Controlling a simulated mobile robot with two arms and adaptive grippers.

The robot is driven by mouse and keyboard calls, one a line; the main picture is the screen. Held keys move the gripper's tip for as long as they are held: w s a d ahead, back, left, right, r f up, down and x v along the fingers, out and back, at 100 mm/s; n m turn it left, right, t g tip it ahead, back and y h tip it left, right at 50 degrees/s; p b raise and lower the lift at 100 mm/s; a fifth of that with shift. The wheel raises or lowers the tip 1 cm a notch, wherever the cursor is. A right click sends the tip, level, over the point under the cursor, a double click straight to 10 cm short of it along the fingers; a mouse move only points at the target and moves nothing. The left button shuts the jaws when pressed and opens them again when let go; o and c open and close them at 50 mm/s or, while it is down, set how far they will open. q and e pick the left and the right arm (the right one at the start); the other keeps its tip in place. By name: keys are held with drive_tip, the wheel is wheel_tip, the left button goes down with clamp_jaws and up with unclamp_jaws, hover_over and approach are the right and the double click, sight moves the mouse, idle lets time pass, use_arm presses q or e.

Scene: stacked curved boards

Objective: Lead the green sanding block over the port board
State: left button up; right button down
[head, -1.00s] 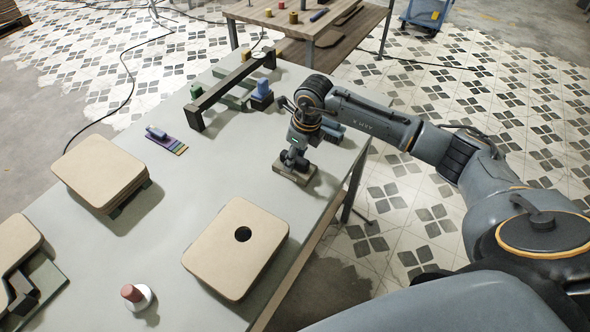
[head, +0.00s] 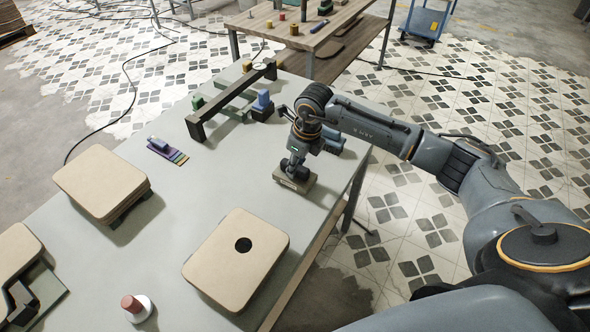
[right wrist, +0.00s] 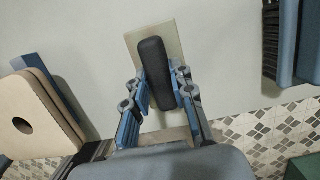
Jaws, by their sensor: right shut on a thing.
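My right gripper (head: 295,165) points down near the table's right edge, shut on the black handle of a sanding block (head: 295,182) with a pale olive-green base. In the right wrist view the blue-padded fingers (right wrist: 160,92) stand on both sides of the handle, with the block's base (right wrist: 141,50) beyond. A tan board with a round hole (head: 225,262) lies nearer the front, apart from the block. Another rounded tan board (head: 100,178) tops a stack at the left. Which one is the port board I cannot tell. My left gripper is out of view.
A dark raised bar (head: 230,98) stands at the back, with a blue-handled block (head: 263,101) beside it.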

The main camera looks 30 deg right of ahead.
drive_tip(key=shift+r+p, duration=1)
drive_tip(key=shift+r, duration=1)
